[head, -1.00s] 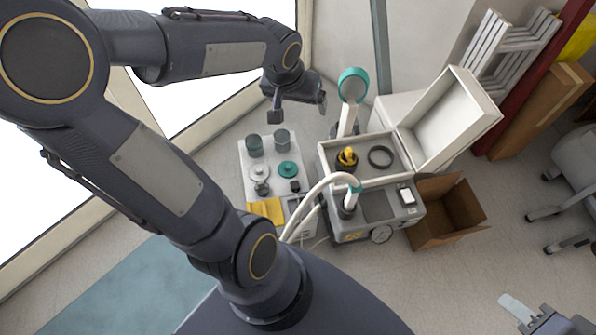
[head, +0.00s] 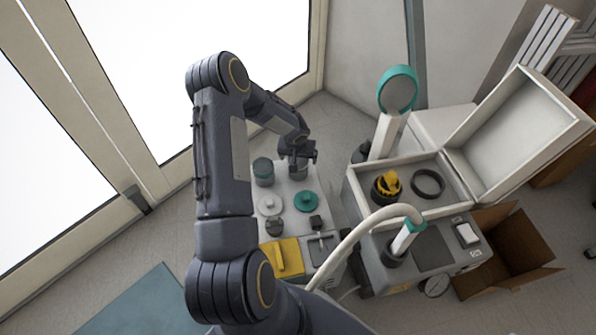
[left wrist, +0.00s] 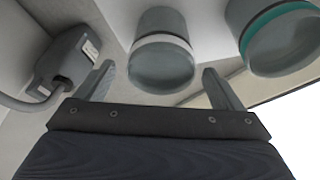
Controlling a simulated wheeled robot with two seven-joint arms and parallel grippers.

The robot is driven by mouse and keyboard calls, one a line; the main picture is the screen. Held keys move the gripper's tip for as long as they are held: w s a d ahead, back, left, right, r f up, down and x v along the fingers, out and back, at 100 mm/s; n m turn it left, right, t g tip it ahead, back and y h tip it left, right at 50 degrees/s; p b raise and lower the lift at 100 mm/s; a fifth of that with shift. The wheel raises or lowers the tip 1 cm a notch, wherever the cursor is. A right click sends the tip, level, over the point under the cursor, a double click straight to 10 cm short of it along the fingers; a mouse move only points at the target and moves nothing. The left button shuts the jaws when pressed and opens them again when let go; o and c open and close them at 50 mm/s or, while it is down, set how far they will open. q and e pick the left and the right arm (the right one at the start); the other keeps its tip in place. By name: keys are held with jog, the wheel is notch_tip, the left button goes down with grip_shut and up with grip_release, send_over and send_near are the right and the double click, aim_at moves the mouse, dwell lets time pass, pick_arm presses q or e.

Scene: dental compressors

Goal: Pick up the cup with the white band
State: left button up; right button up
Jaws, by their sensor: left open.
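The cup with the white band (left wrist: 161,62) shows in the left wrist view, a grey-green translucent cup between and beyond the two fingers of my left gripper (left wrist: 158,68). The gripper is open, and I see no contact with the cup. A similar cup with a teal band (left wrist: 283,38) is to its right in that view. In the head view my left gripper (head: 301,158) is over the back right of the white tray (head: 291,187), largely hiding the white-banded cup. The teal-banded cup (head: 263,172) stands to its left. My right gripper is out of view.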

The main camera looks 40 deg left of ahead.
pick_arm(q)
jog(key=b+x, duration=0.1)
jog(key=x, duration=0.3)
jog(key=shift+s+f, duration=0.1)
jog(key=shift+f, duration=0.15)
jog(key=shift+c, duration=0.5)
jog(key=shift+r, duration=0.1)
jog(key=c, duration=1)
